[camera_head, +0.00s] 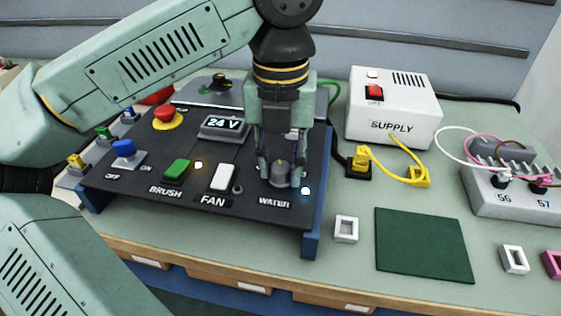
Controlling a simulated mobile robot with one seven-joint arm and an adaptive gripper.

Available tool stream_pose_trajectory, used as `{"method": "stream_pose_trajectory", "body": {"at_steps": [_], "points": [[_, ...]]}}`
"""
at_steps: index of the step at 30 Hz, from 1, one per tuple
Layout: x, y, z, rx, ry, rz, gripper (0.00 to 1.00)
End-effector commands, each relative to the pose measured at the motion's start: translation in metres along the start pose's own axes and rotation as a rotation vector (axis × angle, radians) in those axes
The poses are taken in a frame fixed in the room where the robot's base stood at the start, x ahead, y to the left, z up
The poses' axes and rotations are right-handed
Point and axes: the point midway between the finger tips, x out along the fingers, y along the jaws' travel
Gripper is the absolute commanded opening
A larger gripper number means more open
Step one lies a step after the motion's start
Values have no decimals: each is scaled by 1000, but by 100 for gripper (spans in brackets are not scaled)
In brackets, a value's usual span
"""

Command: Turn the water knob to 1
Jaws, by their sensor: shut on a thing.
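The water knob (281,174) is a dark grey round knob at the right front of the black control panel (138,181), above the "WATER" label (274,203). My gripper (281,179) points straight down over it, with its two fingers on the left and right sides of the knob, shut on it. The fingers and palm hide part of the knob and the marks around it, so I cannot read which number it points to. A small white light (305,190) glows just right of the knob.
A display (223,126) reads 24 V. A white supply box (394,108) and yellow cable (396,167) stand to the right.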

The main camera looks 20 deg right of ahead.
Motion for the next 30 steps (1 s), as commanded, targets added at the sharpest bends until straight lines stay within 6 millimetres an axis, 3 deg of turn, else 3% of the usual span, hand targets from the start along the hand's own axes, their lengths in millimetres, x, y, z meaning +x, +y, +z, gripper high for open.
{"method": "stream_pose_trajectory", "body": {"at_steps": [14,15,24,30], "points": [[-1,0,0,16,-1,-2,1],[-1,0,0,16,-1,-2,30],[0,0,0,16,0,-1,49],[0,0,0,15,0,0,49]]}}
